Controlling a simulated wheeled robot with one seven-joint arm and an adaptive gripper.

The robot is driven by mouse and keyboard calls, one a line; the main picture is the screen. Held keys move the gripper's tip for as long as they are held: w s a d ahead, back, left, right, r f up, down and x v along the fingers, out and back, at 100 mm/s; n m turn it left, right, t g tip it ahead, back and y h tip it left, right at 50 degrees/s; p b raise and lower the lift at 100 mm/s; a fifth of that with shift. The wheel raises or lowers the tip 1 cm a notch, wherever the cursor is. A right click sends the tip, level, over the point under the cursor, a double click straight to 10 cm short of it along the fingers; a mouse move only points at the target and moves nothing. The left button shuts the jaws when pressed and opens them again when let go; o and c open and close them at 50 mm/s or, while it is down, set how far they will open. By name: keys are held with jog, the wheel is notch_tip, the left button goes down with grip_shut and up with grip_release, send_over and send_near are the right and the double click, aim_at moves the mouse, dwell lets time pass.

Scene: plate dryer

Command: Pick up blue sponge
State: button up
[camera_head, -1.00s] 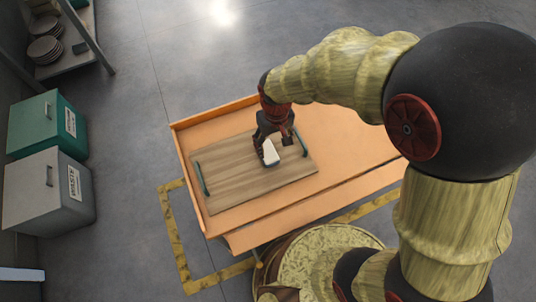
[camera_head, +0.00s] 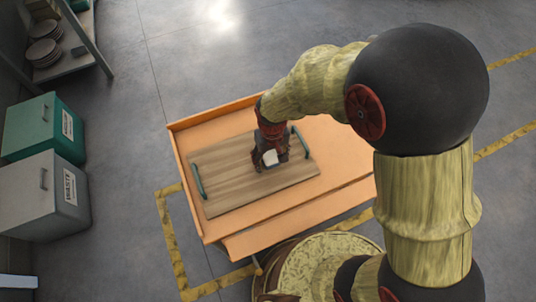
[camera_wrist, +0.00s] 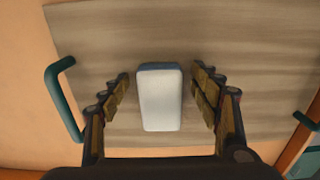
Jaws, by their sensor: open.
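The sponge (camera_wrist: 160,100) lies on the wooden board; its top is whitish and a blue edge shows at its far end in the wrist view. It also shows in the head view (camera_head: 270,158), partly hidden by my gripper. My gripper (camera_wrist: 161,92) is open above the board, with one finger on each side of the sponge. Gaps show between the sponge and both fingers. In the head view my gripper (camera_head: 269,160) is low over the right part of the board.
The wooden board (camera_head: 235,190) has green handles (camera_head: 198,181) at both ends and lies on an orange table (camera_head: 335,150) with raised edges. Green (camera_head: 42,125) and grey (camera_head: 42,195) bins stand at the left. A shelf with plates (camera_head: 44,50) is at the far left.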

jog(key=shift+c, duration=1)
jog(key=c, duration=0.7)
jog(key=shift+r, duration=0.1)
jog(key=shift+c, duration=0.6)
